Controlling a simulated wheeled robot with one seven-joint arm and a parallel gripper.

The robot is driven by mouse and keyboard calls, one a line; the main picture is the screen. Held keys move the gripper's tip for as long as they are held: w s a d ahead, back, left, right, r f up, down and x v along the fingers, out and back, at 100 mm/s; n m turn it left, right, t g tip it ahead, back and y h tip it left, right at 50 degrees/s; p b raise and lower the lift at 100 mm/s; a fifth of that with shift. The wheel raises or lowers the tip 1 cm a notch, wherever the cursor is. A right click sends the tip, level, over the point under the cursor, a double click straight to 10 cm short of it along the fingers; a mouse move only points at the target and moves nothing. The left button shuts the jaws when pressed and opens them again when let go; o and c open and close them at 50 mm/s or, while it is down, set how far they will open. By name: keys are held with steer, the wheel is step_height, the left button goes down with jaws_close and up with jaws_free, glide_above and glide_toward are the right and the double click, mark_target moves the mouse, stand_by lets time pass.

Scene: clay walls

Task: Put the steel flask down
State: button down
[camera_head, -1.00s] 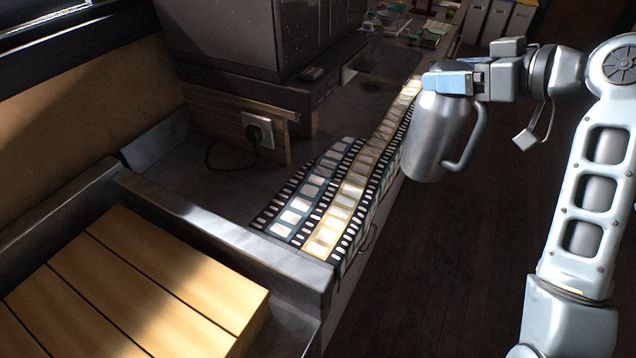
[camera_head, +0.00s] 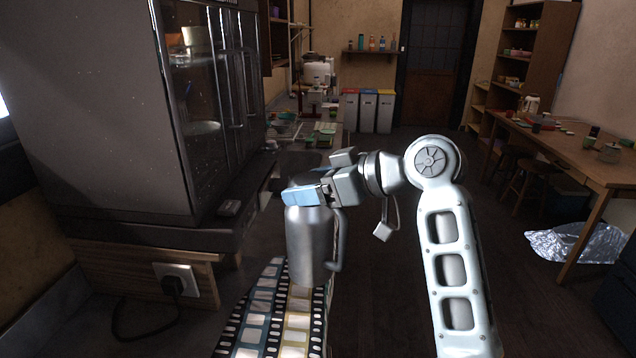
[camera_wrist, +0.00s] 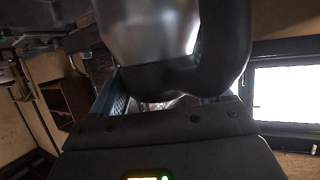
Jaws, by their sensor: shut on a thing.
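The steel flask (camera_head: 311,248) is a grey metal cylinder with a side handle, seen in the head view near the middle. My gripper (camera_head: 306,196) is shut on its top end and holds it upright. In the picture the flask overlaps the film-strip patterned runner on the counter; I cannot tell whether its base touches anything. In the wrist view, the flask (camera_wrist: 145,35) and its dark handle fill the upper middle, between the blue fingers.
The film-strip runner (camera_head: 262,310) lies along the counter. A tall dark cabinet (camera_head: 100,110) and a socket with plug (camera_head: 175,280) stand left. Green items (camera_head: 322,135) lie farther back. Bins (camera_head: 367,110) stand at the far wall. A wooden table (camera_head: 570,150) is right, with dark open floor between.

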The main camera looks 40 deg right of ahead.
mark_target(317, 235)
steer(key=w+a+f+p, duration=0.1)
steer(key=a+f, duration=0.7)
steer(key=shift+w+a+f+p, duration=0.2)
steer(key=shift+f+p, duration=0.1)
steer(key=shift+f, duration=0.1)
jaws_free()
steer(key=shift+f, duration=0.25)
steer(key=b+v, duration=0.1)
steer(key=v, duration=1.1)
steer(key=shift+d+r, duration=0.1)
steer(key=shift+r, duration=0.05)
